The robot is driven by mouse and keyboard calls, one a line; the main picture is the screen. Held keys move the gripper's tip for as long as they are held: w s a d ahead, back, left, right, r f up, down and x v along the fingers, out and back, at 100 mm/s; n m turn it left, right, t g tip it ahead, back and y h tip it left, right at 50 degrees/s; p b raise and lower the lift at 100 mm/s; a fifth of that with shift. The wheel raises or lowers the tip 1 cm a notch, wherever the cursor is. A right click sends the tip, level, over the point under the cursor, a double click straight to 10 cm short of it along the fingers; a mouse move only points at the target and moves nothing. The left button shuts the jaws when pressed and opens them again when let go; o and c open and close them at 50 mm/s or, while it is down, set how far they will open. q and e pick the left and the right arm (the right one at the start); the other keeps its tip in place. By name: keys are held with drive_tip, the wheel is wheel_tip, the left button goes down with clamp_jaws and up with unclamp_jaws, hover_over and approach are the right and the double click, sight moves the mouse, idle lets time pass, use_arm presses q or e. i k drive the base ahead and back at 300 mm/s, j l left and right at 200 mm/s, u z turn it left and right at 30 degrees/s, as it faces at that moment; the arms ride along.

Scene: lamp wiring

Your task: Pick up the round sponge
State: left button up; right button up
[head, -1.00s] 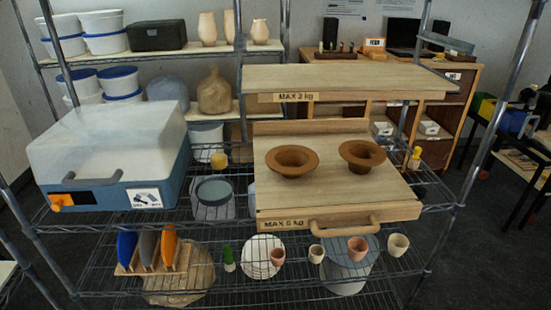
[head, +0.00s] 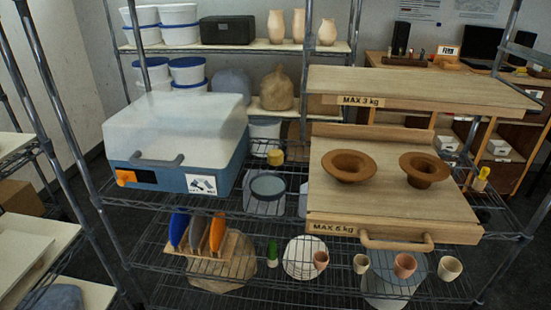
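A small yellow round piece (head: 275,156) sits on the wire shelf, just right of the blue and white box. It looks like the round sponge, but it is small in the head view and I cannot be sure. A dark grey-blue round disc (head: 268,186) lies in front of it on the same shelf. Another small yellow piece (head: 481,178) stands at the right end of the rack, beside the wooden drawer board. Neither of my grippers is in view.
A blue and white lidded box (head: 180,145) fills the left of the rack. A wooden board (head: 395,225) with two brown bowls is at right, under another board (head: 420,92). Metal posts (head: 68,150) stand at the left. Small cups and colored discs are on the lower shelf.

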sight(274, 157)
drive_tip(key=i+j+z, duration=0.15)
drive_tip(key=i+j, duration=0.15)
drive_tip(key=i, duration=0.15)
drive_tip(key=i+j+z, duration=0.1)
drive_tip(key=i+j, duration=0.2)
drive_tip(key=i, duration=0.1)
